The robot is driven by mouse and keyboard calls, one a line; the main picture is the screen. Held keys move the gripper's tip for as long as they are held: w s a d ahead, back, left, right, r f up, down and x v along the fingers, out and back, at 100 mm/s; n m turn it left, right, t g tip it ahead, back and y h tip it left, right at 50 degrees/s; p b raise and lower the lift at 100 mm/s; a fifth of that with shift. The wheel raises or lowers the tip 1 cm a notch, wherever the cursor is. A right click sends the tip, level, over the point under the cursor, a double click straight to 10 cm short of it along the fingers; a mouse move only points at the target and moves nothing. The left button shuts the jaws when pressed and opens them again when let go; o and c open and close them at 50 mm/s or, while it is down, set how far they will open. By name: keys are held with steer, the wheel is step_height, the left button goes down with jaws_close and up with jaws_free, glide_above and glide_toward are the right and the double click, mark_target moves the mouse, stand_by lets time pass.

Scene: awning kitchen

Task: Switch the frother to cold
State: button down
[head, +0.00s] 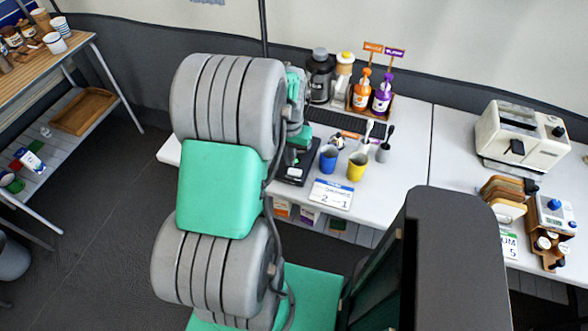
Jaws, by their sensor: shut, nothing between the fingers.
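My gripper (294,156) shows only in small part beyond the large grey and green links of my arm. It is shut and empty, low over a black flat-based device (292,175) near the front left of the white counter. This device may be the frother, but my arm hides much of it and I cannot make out a hot or cold switch. I cannot tell whether my fingertips touch it. A dark canister with a grey lid (320,75) stands farther back; I cannot tell what it is.
A blue cup (329,158) and a yellow cup (357,166) stand close right of my gripper, behind a small sign (331,193). Orange and purple pump bottles (373,93) stand at the back. A toaster (520,137) is far right.

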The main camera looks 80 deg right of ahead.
mark_target(290, 171)
step_height(290, 171, up, 9)
steer(key=p, duration=0.6)
stand_by(2.7)
